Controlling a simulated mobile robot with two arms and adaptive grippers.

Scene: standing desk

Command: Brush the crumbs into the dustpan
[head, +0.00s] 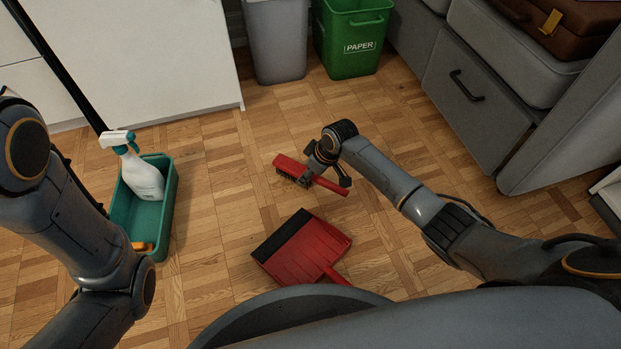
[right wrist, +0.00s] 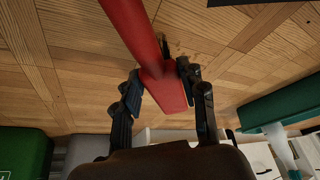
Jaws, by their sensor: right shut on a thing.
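The red hand brush (head: 291,166) is in the grip of my right gripper (head: 318,178), low over the parquet floor. Its head points left and its handle points right; I cannot tell if the bristles touch the floor. In the right wrist view the red brush (right wrist: 163,88) runs between the two fingers of my right gripper (right wrist: 158,84). The red dustpan (head: 312,250) lies on the floor nearer to me, apart from the brush, with its black lip facing upper left.
A teal caddy (head: 168,222) with a white spray bottle (head: 142,176) stands at the left. A grey bin (head: 277,40) and a green paper bin (head: 352,38) stand at the back. Grey drawers (head: 478,95) are at the right. The floor between caddy and dustpan is clear.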

